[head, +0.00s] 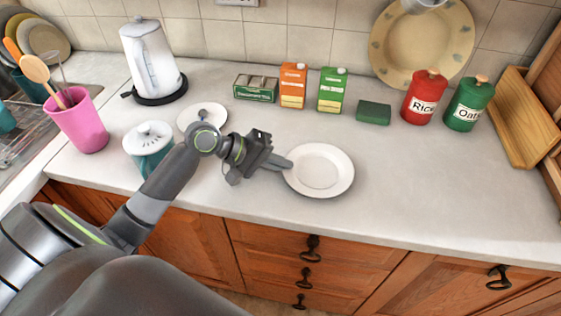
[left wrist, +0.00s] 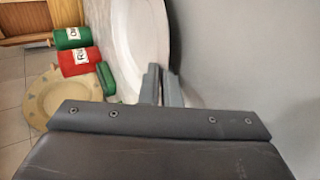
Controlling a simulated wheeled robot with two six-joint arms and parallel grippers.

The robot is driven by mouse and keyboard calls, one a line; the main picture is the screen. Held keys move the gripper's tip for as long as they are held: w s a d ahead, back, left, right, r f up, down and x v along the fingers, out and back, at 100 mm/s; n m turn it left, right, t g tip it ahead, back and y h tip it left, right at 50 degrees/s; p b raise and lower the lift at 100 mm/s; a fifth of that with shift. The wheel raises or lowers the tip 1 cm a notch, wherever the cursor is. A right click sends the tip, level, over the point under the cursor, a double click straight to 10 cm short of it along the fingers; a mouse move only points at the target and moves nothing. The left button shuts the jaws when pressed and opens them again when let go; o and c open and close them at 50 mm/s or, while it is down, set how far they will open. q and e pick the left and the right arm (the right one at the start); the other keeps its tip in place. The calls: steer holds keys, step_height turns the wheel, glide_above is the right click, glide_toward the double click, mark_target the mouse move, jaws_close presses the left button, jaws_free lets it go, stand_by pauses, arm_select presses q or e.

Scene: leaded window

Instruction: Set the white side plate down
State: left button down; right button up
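The white side plate (head: 320,172) is at the middle of the counter in the head view, lying about level. My left gripper (head: 284,164) is at its left rim, with the fingers close together on the rim. In the left wrist view the plate (left wrist: 130,40) stands out beyond the fingertips (left wrist: 161,86), its edge running in between them. I cannot tell whether its underside touches the counter (head: 400,190). My right gripper is in neither view.
A smaller white plate (head: 188,113) and a teal jar (head: 150,160) are beside my left arm. Cartons (head: 292,88), a green sponge (head: 373,113), red (head: 423,100) and green (head: 467,105) canisters line the back. The counter to the plate's right is clear.

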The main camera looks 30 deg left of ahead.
arm_select(q)
steer(key=c, duration=1.6)
jaws_free()
steer(key=shift+d, duration=0.1)
steer(key=shift+o, duration=0.2)
steer(key=shift+f, duration=0.15)
steer(key=shift+s, duration=0.15)
steer(key=shift+s+a+r, duration=0.15)
steer(key=shift+a+r, duration=0.1)
steer(key=shift+a, duration=0.25)
steer(key=v, duration=0.5)
steer(key=shift+s+a+r, duration=0.15)
steer(key=shift+a+r, duration=0.1)
steer(key=v, duration=0.5)
steer(key=shift+d+r, duration=0.1)
steer(key=shift+r, duration=0.15)
steer(key=shift+p+v, duration=1.9)
steer(key=shift+v, duration=0.9)
steer(key=shift+d, duration=0.1)
